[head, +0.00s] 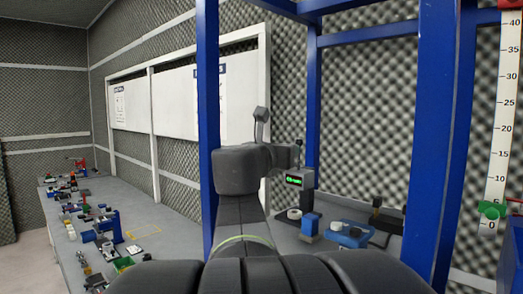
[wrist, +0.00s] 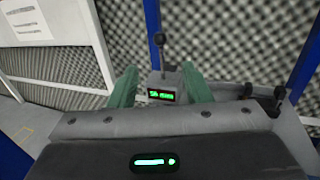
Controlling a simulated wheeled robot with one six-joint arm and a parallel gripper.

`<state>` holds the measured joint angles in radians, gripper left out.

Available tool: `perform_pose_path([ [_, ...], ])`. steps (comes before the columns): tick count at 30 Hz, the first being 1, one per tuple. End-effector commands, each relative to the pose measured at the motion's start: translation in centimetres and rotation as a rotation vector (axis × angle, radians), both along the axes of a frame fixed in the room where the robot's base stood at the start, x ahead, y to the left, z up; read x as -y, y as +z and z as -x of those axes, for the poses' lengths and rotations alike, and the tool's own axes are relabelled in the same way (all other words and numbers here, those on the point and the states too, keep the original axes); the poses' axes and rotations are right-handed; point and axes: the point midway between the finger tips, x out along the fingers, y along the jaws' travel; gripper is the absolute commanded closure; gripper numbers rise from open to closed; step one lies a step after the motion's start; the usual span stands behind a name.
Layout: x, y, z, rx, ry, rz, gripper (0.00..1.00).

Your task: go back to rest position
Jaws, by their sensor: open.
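My gripper (wrist: 159,72) shows in the wrist view as two green fingers, spread apart with nothing held between them. Beyond the gap stands a grey device with a lit green display (wrist: 161,95) and a thin stalk with a dark knob on top. In the head view my dark grey arm rises from the bottom middle, bent at a joint, inside the blue frame. My fingers cannot be made out there. A device with a green display (head: 294,180) shows just right of my arm.
Blue posts (head: 431,150) frame the space around my arm on both sides. A grey bench on the right holds a blue item (head: 349,234) and other small parts. A long bench (head: 165,240) on the left carries several small objects. Whiteboards (head: 180,105) hang on the foam wall.

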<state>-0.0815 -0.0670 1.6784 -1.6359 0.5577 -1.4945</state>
Motion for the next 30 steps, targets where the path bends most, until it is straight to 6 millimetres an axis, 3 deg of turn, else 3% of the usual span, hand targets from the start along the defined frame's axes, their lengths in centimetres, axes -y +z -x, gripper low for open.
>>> perform_pose_path([
  [8,0.6,0.0,-1.0,0.000,-0.003,0.000,0.56],
  [30,5.8,0.0,-11.3,-0.001,-0.001,0.000,0.56],
])
